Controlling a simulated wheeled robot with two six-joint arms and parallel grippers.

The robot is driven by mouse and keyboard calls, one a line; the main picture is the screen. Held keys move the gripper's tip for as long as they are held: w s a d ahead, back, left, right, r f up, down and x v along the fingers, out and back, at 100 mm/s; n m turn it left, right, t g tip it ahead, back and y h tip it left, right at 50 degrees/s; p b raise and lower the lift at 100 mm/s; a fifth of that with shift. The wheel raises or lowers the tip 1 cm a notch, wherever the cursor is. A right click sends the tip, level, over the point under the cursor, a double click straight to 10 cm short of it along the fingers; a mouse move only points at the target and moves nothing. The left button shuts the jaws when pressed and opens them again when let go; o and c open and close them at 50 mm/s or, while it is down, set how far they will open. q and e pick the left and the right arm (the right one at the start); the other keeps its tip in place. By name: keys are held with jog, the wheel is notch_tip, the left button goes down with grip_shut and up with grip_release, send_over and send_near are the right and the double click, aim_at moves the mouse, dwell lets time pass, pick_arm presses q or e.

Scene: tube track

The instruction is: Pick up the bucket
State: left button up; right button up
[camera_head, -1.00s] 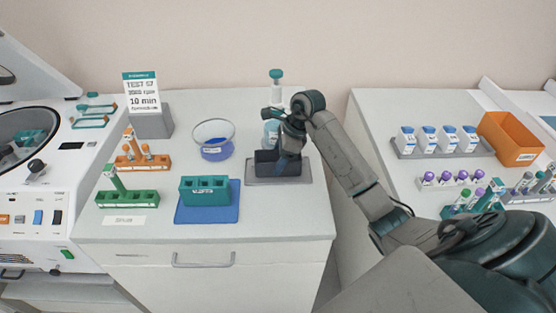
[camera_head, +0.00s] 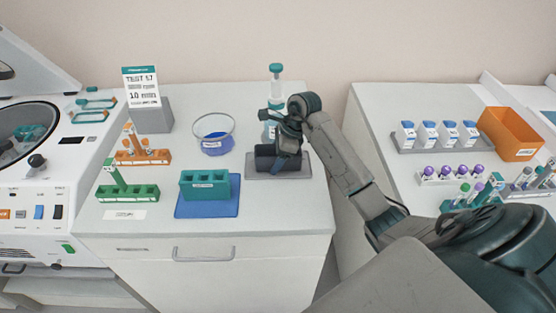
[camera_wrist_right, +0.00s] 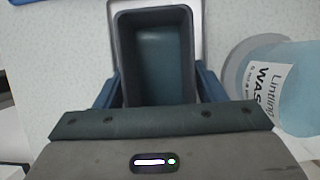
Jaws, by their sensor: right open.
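The bucket (camera_head: 265,161) is a small dark blue-grey box on the grey mat (camera_head: 252,173) at the right part of the middle bench. My right gripper (camera_head: 287,160) is over it and hides part of it. In the right wrist view, the bucket (camera_wrist_right: 158,55) opens toward the camera and looks empty inside. The blue fingers of the right gripper (camera_wrist_right: 158,92) lie on either side of it, open; whether they touch its walls I cannot tell. My left gripper is not in view.
A wash bottle (camera_head: 275,90) with a teal cap stands close behind the gripper. A glass bowl of blue liquid (camera_head: 215,145), a teal rack (camera_head: 205,187) on a blue mat and a sign (camera_head: 143,87) stand to the left. The bench front is clear.

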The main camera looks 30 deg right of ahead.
jog(key=shift+f, duration=0.1)
dwell(0.4)
jog(key=c, duration=0.7)
